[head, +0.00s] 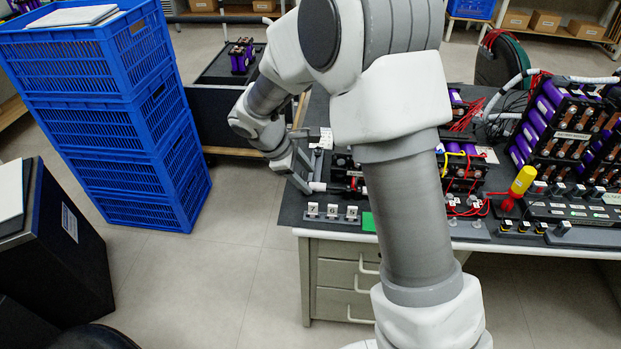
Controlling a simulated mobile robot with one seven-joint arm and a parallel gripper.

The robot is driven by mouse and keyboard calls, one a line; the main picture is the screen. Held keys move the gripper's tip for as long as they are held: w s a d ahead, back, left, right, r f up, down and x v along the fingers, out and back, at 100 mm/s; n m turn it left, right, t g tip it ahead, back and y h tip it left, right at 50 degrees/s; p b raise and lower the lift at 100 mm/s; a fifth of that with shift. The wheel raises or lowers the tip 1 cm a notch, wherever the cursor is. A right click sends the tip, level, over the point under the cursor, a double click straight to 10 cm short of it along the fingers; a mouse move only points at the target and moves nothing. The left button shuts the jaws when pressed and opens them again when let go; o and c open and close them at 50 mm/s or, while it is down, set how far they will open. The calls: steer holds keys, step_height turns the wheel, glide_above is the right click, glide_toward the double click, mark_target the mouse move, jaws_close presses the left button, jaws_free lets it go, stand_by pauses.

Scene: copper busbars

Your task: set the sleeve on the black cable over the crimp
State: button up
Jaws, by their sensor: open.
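My gripper (302,178) is at the left front part of the dark bench top (288,212), pointing down and to the right. Its fingers are open. A small white cylindrical piece (318,186) lies just right of the fingertips, in line with a red and dark piece beside a battery module. I cannot tell whether the white piece touches a finger, or whether it is the sleeve. The black cable and its crimp are too small to make out, and my arm hides the middle of the bench.
Small numbered stands (332,211) and a green block (369,222) line the bench's front edge. Purple battery modules (545,118), red wires and a yellow-handled tool (523,181) are on the right. Stacked blue crates (125,130) stand left, with open floor in front.

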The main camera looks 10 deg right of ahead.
steer(key=p+v, duration=0.3)
steer(key=v, duration=1.1)
steer(key=shift+r, duration=0.2)
steer(key=s+d+r+m+y, duration=0.2)
steer(key=s+d+r+m, duration=0.4)
steer(key=s+d+r, duration=0.25)
steer(key=s+d+m+t+y, duration=0.1)
steer(key=s+d+m, duration=0.15)
steer(key=s, duration=0.25)
steer(key=s+d+r+m+t+y, duration=0.1)
steer(key=s+m, duration=0.2)
steer(key=s, duration=0.1)
steer(key=s+d+m+t+y, duration=0.1)
steer(key=s+m, duration=0.2)
steer(key=s, duration=0.2)
step_height(320, 180, up, 13)
steer(key=p, duration=1.2)
steer(key=shift+s+p, duration=0.25)
steer(key=shift+p, duration=0.1)
steer(key=shift+a, duration=0.1)
